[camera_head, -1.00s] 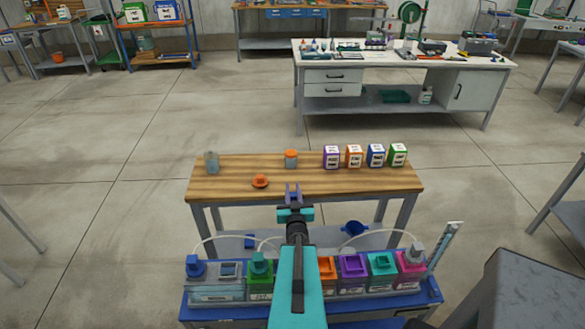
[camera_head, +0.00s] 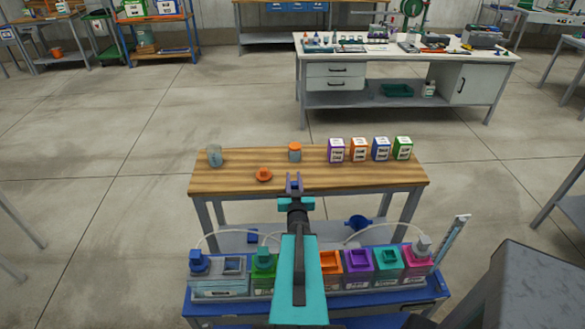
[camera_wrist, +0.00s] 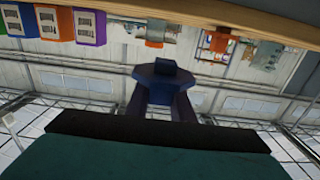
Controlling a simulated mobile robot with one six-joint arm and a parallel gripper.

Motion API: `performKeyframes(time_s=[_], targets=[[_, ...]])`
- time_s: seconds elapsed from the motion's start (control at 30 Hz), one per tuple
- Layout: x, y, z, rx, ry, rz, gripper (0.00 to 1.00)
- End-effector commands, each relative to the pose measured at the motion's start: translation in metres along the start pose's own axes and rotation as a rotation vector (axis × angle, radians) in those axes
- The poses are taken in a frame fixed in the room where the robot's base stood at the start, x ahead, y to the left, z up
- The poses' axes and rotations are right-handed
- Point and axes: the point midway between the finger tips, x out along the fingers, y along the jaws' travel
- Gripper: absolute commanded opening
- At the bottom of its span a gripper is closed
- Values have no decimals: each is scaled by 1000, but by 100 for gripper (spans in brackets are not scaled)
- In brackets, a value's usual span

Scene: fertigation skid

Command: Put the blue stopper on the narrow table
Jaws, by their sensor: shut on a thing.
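My gripper (camera_head: 294,181) is shut on the blue stopper (camera_wrist: 161,84), which shows dark blue between the purple fingers in the wrist view. In the head view the stopper is too small to make out clearly. The narrow table (camera_head: 225,181) has a wooden top and grey legs. My gripper is at its front edge, near the middle. In the wrist view the table's wooden edge (camera_wrist: 240,15) runs along the top of the picture, apart from the stopper.
On the table are a clear jar (camera_head: 214,156), an orange lid (camera_head: 264,175), an orange-topped jar (camera_head: 295,153) and several coloured boxes (camera_head: 359,150) at back right. The front right top is bare. The skid (camera_head: 305,290), with several coloured tanks, stands in front of the table.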

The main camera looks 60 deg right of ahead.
Motion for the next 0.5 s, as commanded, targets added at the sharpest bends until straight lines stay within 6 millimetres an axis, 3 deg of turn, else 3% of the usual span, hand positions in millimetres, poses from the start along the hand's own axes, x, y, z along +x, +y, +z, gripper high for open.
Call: performKeyframes(time_s=[0.5], targets=[[27,-1,6,0,1,-2,0]])
